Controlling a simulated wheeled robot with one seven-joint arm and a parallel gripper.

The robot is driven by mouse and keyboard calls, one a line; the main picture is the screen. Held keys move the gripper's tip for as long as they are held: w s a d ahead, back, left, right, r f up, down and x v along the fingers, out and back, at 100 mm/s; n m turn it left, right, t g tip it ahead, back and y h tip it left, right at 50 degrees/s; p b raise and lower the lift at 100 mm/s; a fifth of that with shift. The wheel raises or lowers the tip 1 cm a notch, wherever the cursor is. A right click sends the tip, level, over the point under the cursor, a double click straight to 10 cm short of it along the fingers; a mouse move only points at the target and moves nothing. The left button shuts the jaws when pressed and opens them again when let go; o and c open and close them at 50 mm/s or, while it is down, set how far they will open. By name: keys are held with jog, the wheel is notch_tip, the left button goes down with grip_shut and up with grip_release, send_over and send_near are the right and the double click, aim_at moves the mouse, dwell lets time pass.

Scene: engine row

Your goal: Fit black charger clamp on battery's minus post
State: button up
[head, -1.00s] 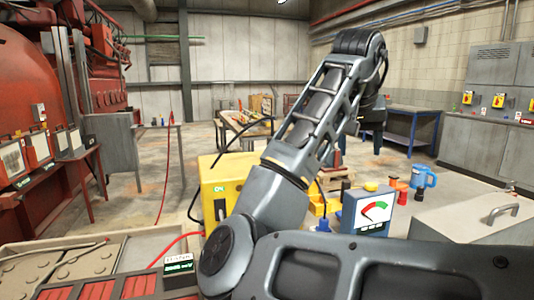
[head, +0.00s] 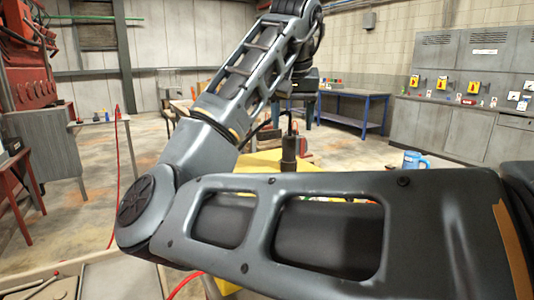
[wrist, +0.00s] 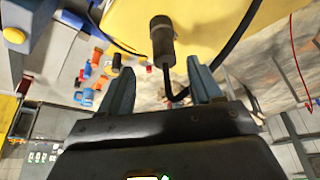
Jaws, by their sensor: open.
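My gripper (wrist: 159,65) is open in the wrist view, its two fingers apart and nothing between the tips. A black cylindrical piece with a cable, looking like the black charger clamp (wrist: 161,36), is just beyond the fingertips against the yellow charger box (wrist: 215,22). In the head view the black piece (head: 289,152) stands upright at the yellow box (head: 262,162), mostly behind my arm. The battery's minus post cannot be made out; my arm covers much of the lower head view.
A blue jug (head: 412,160) stands at the right. Several small orange and blue items (wrist: 97,68) lie left of the fingers in the wrist view. A red cable (head: 187,286) runs at the lower left. Open floor (head: 160,150) lies behind the arm.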

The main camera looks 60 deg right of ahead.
aim_at(289, 137)
jog(key=shift+w+d+f, duration=0.1)
jog(key=shift+w+f, duration=0.1)
jog(key=shift+w, duration=0.1)
jog(key=shift+w+d+f, duration=0.1)
jog(key=shift+f, duration=0.2)
jog(key=x, duration=0.6)
jog(key=shift+w+d+f, duration=0.2)
jog(key=shift+d, duration=0.15)
grip_shut()
